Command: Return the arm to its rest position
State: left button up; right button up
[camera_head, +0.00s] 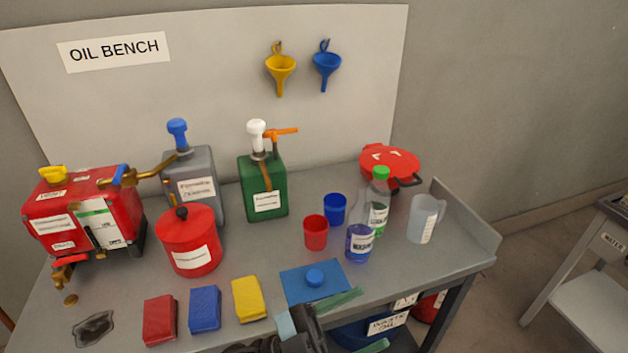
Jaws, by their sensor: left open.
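My left gripper (374,318) shows at the bottom centre, at the bench's front edge. Its two green fingers are spread apart, with nothing seen between them. Most of my left arm is out of frame below. My right gripper is not in view.
The grey bench (250,262) holds a green pump can (263,185), a grey pump can (196,190), a red machine (85,215), a red pot (188,242), cups, bottles and a jug (424,220). Red, blue and yellow blocks (248,299) line the front. Shelf items sit below.

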pick_arm(q)
jog(key=a+f+n+t+y+p, duration=0.1)
jog(key=a+f+n+t+y, duration=1.1)
jog(key=a+f+n+y, duration=0.45)
jog(key=s+a+f+n+g+y, duration=0.1)
jog(key=s+a+f+g, duration=0.3)
jog(key=s+f, duration=0.4)
jog(key=s+a+f+n+g+y, duration=0.1)
jog(key=s+a+f+g+y, duration=0.2)
jog(key=s+f, duration=0.5)
jog(key=shift+s+a+f+g+y+p, duration=0.25)
jog(key=shift+s+a+g+y+p, duration=0.25)
jog(key=shift+a, duration=0.75)
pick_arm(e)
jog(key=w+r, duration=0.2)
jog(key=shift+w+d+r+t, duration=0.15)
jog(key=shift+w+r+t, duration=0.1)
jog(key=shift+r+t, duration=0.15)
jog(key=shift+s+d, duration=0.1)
